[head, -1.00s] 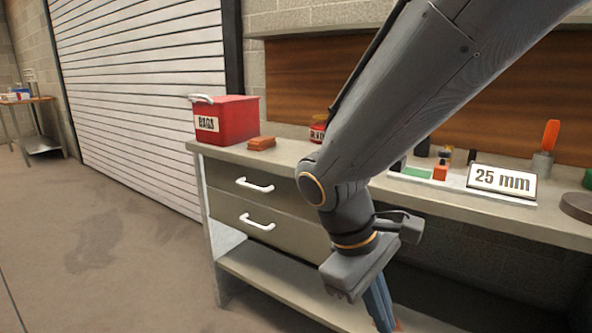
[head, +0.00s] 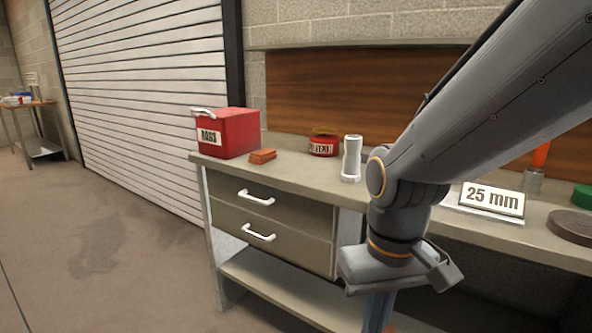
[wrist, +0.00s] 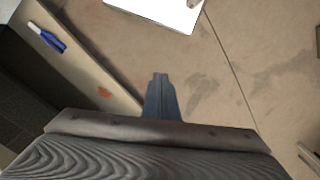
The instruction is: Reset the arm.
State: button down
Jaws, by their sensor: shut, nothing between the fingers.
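My gripper (head: 377,315) hangs in front of the workbench in the head view, pointing down beside its lower shelf. Its lower end is cut off by the bottom edge of the picture. In the wrist view the blue-grey fingers (wrist: 160,98) are together with nothing between them, above the concrete floor. My arm comes in from the upper right and hides part of the benchtop.
The workbench (head: 300,171) carries a red rags box (head: 228,134), an orange block (head: 262,156), a red tin (head: 323,146), a white pipe fitting (head: 351,158) and a "25 mm" sign (head: 491,199). Two closed drawers (head: 270,215) face forward. Floor at left is clear.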

jog(key=d+r+m+p, duration=0.2)
jog(key=d+r+p, duration=0.5)
jog(key=p, duration=0.6)
jog(key=shift+s+d+r, duration=0.2)
jog(key=shift+s+r, duration=0.1)
jog(key=shift+r, duration=0.2)
